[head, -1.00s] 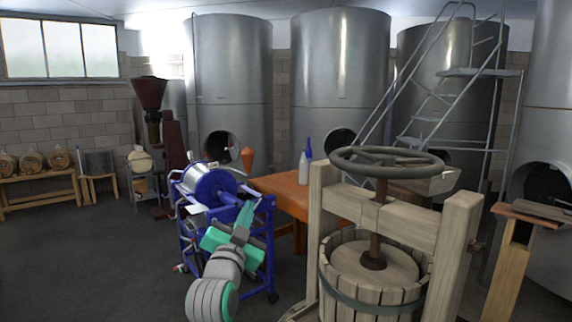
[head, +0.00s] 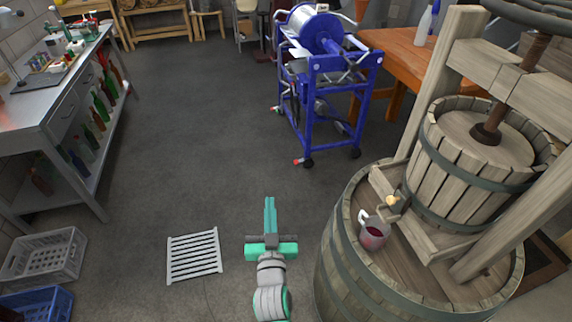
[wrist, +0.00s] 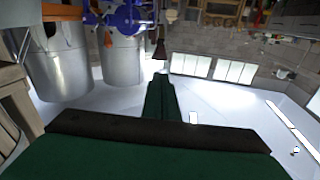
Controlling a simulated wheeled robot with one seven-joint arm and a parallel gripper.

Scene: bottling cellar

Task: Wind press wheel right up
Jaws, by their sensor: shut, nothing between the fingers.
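The press wheel (head: 521,16) is a dark spoked ring at the top right of the head view, cut off by the picture edge. A rusty screw (head: 520,85) runs down from it through the wooden crossbeam (head: 506,72) to a round wooden plate (head: 484,137) in the slatted basket (head: 462,170). My gripper (head: 270,205) is left of the press, over the floor and well apart from the wheel. Its green fingers are together and empty, also in the wrist view (wrist: 160,82). The wheel is not seen in the wrist view.
The press stands on a barrel (head: 345,245), with a jug of red liquid (head: 373,236) on its top. A blue machine on a wheeled frame (head: 332,100) and an orange table (head: 400,52) stand behind. A metal bench (head: 60,95) and crates (head: 42,256) are at left.

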